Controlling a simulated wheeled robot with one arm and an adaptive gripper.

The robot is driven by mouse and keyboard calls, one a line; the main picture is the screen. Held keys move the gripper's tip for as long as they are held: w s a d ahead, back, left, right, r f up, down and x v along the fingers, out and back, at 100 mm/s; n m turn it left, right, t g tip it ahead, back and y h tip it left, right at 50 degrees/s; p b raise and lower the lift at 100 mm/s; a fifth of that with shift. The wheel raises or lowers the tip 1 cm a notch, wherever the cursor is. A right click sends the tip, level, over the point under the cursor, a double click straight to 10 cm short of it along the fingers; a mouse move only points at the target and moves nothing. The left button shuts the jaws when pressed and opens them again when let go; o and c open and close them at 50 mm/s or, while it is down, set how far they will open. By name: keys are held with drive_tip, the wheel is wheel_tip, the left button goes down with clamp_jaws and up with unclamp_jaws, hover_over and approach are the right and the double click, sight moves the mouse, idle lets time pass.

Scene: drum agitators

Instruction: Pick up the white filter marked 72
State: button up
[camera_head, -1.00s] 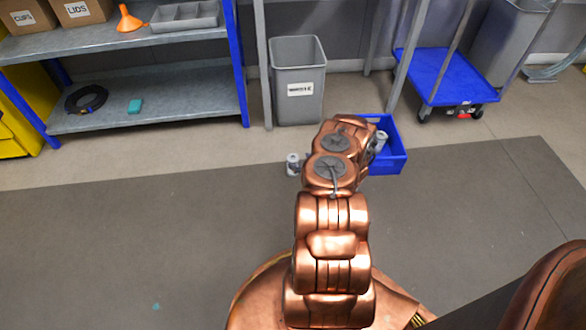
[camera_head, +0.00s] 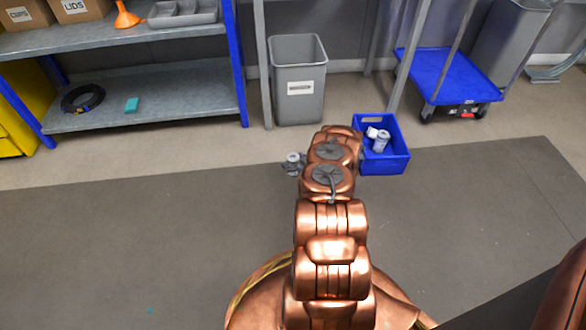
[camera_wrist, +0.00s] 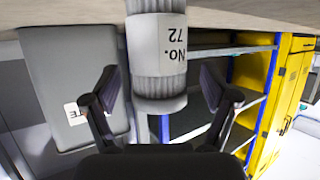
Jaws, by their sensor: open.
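The white filter (camera_wrist: 158,50) marked "No. 72" is in the middle of the wrist view, which looks upside down. It is a cylinder with ribbed grey-white ends, standing on the floor. My gripper (camera_wrist: 158,82) is open, with one dark finger on each side of the filter and visible gaps between. In the head view the filter (camera_head: 293,157) shows just left of my arm, with the dark gripper (camera_head: 294,168) beside it, partly hidden by the arm.
A blue bin (camera_head: 386,166) holding white cylinders (camera_head: 381,142) stands right of my arm. A grey waste bin (camera_head: 299,100), a shelf unit (camera_head: 170,107) and a blue trolley (camera_head: 447,77) stand behind.

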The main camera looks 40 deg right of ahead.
drive_tip(key=shift+w+d+f, duration=0.1)
drive_tip(key=shift+w, duration=0.15)
drive_tip(key=c, duration=1.3)
